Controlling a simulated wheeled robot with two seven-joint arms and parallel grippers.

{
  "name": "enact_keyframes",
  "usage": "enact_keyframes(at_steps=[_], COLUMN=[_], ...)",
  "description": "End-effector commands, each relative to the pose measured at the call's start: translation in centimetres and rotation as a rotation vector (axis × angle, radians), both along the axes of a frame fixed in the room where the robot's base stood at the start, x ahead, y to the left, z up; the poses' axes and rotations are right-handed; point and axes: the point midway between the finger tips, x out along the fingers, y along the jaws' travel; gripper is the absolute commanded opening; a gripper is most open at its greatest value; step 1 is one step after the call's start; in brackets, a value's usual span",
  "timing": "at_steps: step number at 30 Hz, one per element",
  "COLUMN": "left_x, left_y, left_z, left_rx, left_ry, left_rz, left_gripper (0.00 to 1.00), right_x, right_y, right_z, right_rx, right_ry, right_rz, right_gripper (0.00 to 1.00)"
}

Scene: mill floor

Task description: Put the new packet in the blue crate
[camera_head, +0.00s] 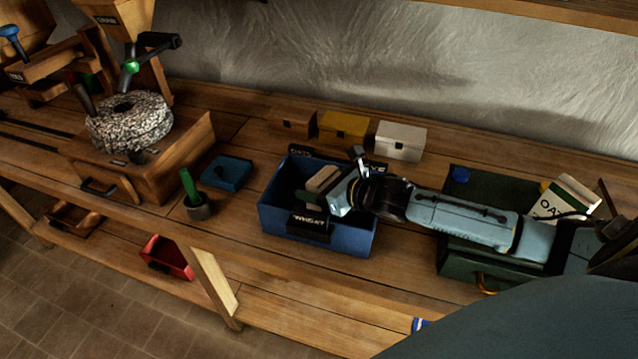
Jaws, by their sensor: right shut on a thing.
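The blue crate (350,243) stands on the bench in the middle of the view, with dark labels on it, the front one reading "WHEAT". My right gripper (330,191) reaches in from the right and is over the crate's open top. It is shut on a small tan packet (321,178), which is partly hidden by the fingers. I cannot tell whether the packet touches the crate's floor. Another packet, white and green and marked "OAT" (566,198), leans in the dark green crate (460,258) at the right. My left gripper is not in view.
Brown, yellow (343,127) and white (402,141) boxes stand behind the blue crate. A blue lidded box (226,172), a green-handled tool (190,188) and a stone mill (130,122) are to the left. A red bin (167,257) is on the lower shelf.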

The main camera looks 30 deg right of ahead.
Motion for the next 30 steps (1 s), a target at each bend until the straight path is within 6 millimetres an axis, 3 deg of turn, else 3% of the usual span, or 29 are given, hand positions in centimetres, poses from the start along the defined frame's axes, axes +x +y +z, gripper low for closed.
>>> enact_keyframes(at_steps=[4, 5, 9, 20, 30], left_x=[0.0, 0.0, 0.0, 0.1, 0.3], left_y=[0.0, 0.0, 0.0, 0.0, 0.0], left_z=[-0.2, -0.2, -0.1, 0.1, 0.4], left_rx=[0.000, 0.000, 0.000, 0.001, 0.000], left_ry=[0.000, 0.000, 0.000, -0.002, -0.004], left_rz=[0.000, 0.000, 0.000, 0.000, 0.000], left_gripper=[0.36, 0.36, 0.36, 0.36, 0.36], right_x=[0.1, 0.0, 0.0, -0.1, -4.5], right_y=[0.0, 0.0, 0.0, 0.0, -1.5], right_z=[-0.3, -0.3, -0.3, 0.2, 1.8], right_rx=[0.000, 0.000, 0.000, 0.000, -0.002], right_ry=[-0.003, 0.000, 0.001, 0.001, 0.005], right_rz=[0.001, 0.000, 0.000, 0.000, 0.001], right_gripper=[0.37, 0.77, 0.94, 0.94, 0.94])
